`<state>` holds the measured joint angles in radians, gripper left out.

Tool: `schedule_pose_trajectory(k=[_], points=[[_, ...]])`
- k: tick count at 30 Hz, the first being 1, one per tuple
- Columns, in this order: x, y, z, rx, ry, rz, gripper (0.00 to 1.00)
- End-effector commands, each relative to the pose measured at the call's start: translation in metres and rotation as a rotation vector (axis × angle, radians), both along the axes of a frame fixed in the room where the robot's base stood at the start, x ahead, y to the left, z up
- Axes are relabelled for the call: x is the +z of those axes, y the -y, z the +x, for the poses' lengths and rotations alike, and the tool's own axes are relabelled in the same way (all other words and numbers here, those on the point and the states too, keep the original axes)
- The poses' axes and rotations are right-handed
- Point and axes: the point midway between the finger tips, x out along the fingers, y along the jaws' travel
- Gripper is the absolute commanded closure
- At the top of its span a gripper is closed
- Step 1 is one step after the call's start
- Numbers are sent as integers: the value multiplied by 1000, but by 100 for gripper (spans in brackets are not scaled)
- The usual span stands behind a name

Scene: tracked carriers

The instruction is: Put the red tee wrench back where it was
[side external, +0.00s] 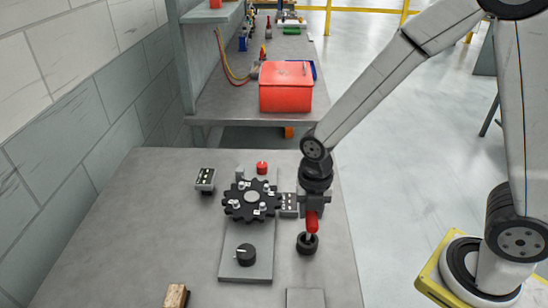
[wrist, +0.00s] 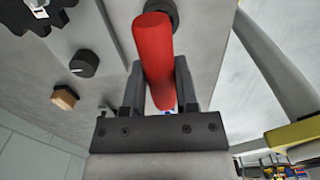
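The red tee wrench (side external: 312,221) is in my gripper (side external: 312,204), at the right of the bench. In the wrist view my gripper (wrist: 160,92) has a finger on each side of the wrench's red handle (wrist: 153,48). A short pale shaft runs down from the handle to a round black piece (side external: 307,244) low over the bench. I cannot tell if that piece is the wrench's end or a separate holder. The dark round piece also shows past the handle in the wrist view (wrist: 162,12), partly hidden.
A black toothed wheel (side external: 233,207) with several pegs sits left of my gripper on a grey plate (side external: 232,240) with a black knob (side external: 245,255). A red button (side external: 262,168) stands behind. A wooden block (side external: 176,295) lies at the front. The bench's left side is mostly clear.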

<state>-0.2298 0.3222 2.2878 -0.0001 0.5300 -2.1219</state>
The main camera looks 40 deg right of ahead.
Motion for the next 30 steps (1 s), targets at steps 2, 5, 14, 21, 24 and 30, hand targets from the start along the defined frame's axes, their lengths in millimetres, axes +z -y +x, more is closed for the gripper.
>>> schedule_pose_trajectory(k=[2, 5, 14, 21, 24, 30], points=[[0, 0, 0, 0, 0, 0, 41], [0, 0, 0, 0, 0, 0, 28], [1, 0, 0, 0, 0, 0, 28], [10, 0, 0, 0, 2, 1, 28], [18, 0, 0, 0, 1, 0, 28], [41, 0, 1, 0, 4, 1, 28]])
